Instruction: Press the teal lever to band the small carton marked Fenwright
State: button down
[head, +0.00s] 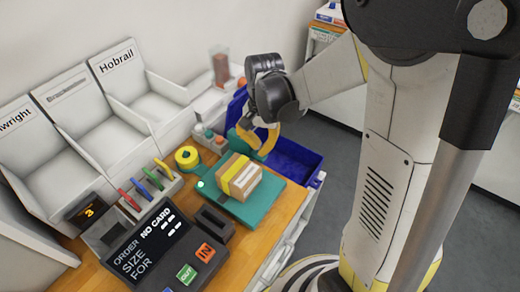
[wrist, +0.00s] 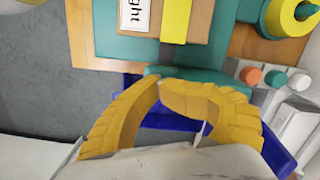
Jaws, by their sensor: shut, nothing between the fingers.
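The small brown carton (head: 249,181) sits on a teal banding base (head: 262,203), with a yellow band (head: 236,170) across its top. In the wrist view the carton (wrist: 192,22) has a white label ending in "ght"; the rest of the name is cut off. The teal lever (head: 245,139) is beside the carton, partly hidden by my gripper (head: 268,150). In the wrist view the rounded lever end (wrist: 185,72) is right at the fingertips. My gripper (wrist: 160,84) is shut and empty, its yellow fingers curved together. I cannot tell whether they touch the lever.
A blue crate (head: 295,160) is under and beyond my gripper. A yellow tape roll (head: 187,156), coloured pens (head: 150,178) and an order terminal (head: 160,245) reading "NO CARD" stand to the left. White bins, one marked Hobrail (head: 117,57), line the back. A green light (head: 200,184) glows on the base.

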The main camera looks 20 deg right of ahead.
jog(key=shift+s+d+f, duration=0.2)
jog(key=shift+s+f, duration=0.15)
jog(key=shift+f, duration=0.2)
notch_tip(320, 180, up, 14)
jog(key=w+d, duration=0.1)
jog(key=w, duration=0.1)
jog(key=shift+w+d+f+p, duration=0.2)
jog(key=shift+w+d+p, duration=0.1)
jog(key=shift+w+p, duration=0.05)
dwell(0.9)
jog(key=s+a+n+t+b, duration=0.1)
jog(key=s+n+t, duration=0.6)
jog(key=s, duration=0.4)
jog(key=shift+s+a+n+t+h+b, duration=0.25)
jog(key=shift+a+n+t+h+b, duration=0.05)
jog(key=shift+n+t+h, duration=0.1)
